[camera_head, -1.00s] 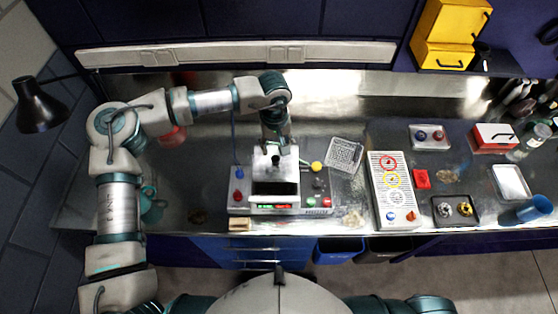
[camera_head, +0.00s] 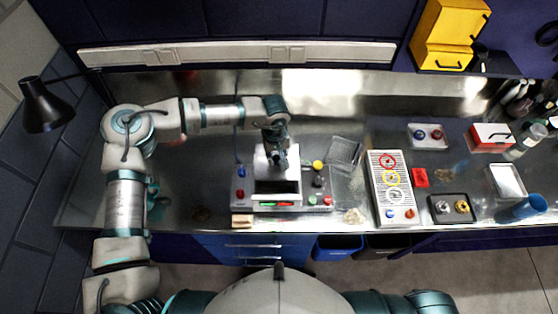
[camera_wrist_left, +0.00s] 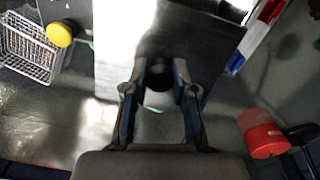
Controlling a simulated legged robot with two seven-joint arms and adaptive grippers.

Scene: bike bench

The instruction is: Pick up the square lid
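The square lid (camera_head: 265,161) is a pale, shiny plate with a dark knob, at the top of the boxy device on the bench. My left gripper (camera_head: 279,160) has come down over it from behind and covers the knob in the head view. In the left wrist view, the two fingers of my left gripper (camera_wrist_left: 159,72) stand on either side of the round black knob (camera_wrist_left: 158,82). Whether they press on it cannot be told. The lid's bright surface (camera_wrist_left: 118,45) lies beneath them. My right gripper is not in view.
A wire basket (camera_head: 344,152) and a yellow button (camera_head: 318,165) are right of the device. A wood block (camera_head: 242,220) lies at the front left. The bench between the device and my left arm is mostly clear.

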